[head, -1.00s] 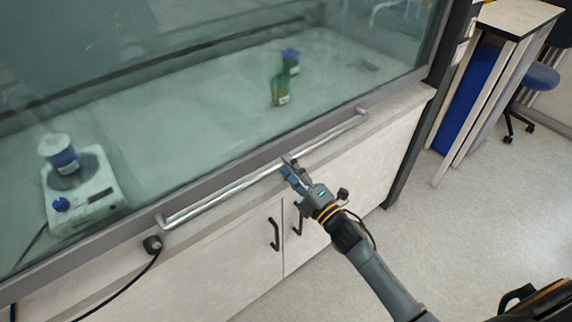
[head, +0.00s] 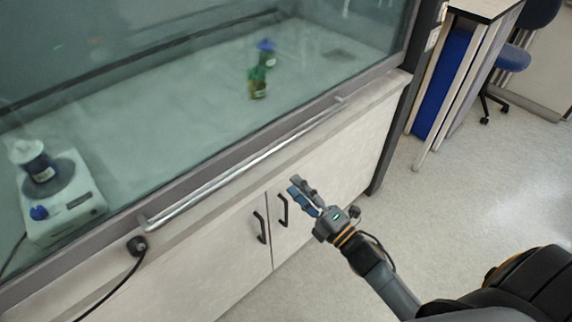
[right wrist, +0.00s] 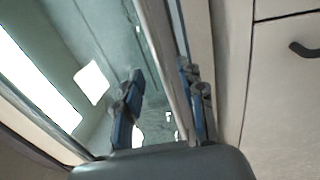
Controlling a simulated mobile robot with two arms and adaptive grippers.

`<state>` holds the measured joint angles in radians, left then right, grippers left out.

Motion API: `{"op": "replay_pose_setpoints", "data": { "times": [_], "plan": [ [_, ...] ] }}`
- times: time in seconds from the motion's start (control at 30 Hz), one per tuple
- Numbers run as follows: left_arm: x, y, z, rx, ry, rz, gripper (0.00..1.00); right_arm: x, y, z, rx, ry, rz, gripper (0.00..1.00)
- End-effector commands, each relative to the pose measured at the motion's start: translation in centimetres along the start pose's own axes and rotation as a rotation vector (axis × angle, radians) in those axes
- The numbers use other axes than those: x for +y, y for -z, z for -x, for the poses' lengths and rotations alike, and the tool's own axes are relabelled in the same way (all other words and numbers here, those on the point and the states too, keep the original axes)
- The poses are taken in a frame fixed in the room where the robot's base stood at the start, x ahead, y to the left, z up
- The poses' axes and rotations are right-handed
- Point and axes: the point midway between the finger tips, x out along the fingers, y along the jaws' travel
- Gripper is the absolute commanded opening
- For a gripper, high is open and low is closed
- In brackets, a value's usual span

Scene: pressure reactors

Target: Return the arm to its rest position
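My right gripper (head: 302,189) is in front of the fume hood's white cabinet, below and apart from the long silver sash handle (head: 240,170). In the right wrist view its two blue-padded fingers (right wrist: 163,85) stand apart with nothing between them. My right arm comes in from the lower right. The glass sash (head: 150,100) is down in front of the hood's work surface. My left gripper is not in view.
Behind the glass stand a stirrer (head: 62,205) with a container on it and green bottles (head: 257,82) with a blue cap. Cabinet handles (head: 282,210) are close to my right gripper. A table (head: 485,8) stands at the right; the floor before it is clear.

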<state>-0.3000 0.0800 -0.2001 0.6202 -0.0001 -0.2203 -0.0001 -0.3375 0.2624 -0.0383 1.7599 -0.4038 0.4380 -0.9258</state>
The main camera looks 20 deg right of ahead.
Motion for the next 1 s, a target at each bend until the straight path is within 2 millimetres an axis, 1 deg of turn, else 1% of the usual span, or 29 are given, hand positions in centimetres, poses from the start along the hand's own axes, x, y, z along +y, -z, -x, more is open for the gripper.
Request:
{"op": "replay_pose_setpoints", "data": {
  "times": [0.17, 0.27, 0.37, 0.4, 0.47, 0.5, 0.57, 0.6, 0.67, 0.7, 0.77, 0.8, 0.87, 0.9, 0.97, 1.0],
  "plan": [
    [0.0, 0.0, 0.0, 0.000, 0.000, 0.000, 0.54, -0.1, 0.0, 0.0, -0.001, 0.002, -0.002, 0.39],
    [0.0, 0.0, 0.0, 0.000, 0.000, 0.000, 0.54, -1.5, -0.2, 0.3, -0.017, 0.032, -0.036, 0.39],
    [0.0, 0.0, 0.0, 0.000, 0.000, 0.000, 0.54, -5.5, -0.9, 1.4, -0.068, 0.119, -0.136, 0.39],
    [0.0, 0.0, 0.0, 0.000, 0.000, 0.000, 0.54, -7.8, -1.1, 2.1, -0.100, 0.170, -0.196, 0.39],
    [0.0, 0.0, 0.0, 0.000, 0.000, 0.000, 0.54, -11.8, -1.4, 3.7, -0.160, 0.256, -0.297, 0.39],
    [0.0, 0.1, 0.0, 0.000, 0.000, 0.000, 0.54, -14.6, -1.6, 5.1, -0.205, 0.317, -0.369, 0.39],
    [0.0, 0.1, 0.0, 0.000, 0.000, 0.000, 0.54, -18.7, -1.4, 7.4, -0.278, 0.407, -0.475, 0.39],
    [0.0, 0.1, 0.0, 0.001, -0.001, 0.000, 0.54, -21.2, -1.2, 9.1, -0.328, 0.464, -0.542, 0.39],
    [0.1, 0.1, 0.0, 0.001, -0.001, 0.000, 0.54, -24.9, -0.8, 12.0, -0.409, 0.550, -0.639, 0.39],
    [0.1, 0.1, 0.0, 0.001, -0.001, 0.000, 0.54, -27.1, -0.3, 14.0, -0.465, 0.604, -0.702, 0.39],
    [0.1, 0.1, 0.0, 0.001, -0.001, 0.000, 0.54, -30.3, 0.6, 17.3, -0.553, 0.685, -0.791, 0.39],
    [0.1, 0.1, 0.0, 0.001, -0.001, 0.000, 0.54, -32.2, 1.3, 19.6, -0.615, 0.737, -0.846, 0.39],
    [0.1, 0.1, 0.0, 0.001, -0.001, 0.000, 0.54, -34.8, 2.4, 23.2, -0.712, 0.813, -0.924, 0.39],
    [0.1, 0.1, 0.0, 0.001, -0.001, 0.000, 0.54, -36.4, 3.4, 25.7, -0.779, 0.862, -0.974, 0.39],
    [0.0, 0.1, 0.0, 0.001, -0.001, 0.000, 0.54, -38.3, 4.8, 29.6, -0.885, 0.934, -1.040, 0.39],
    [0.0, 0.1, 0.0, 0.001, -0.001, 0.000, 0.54, -39.4, 5.7, 32.2, -0.955, 0.978, -1.078, 0.39]
  ]
}}
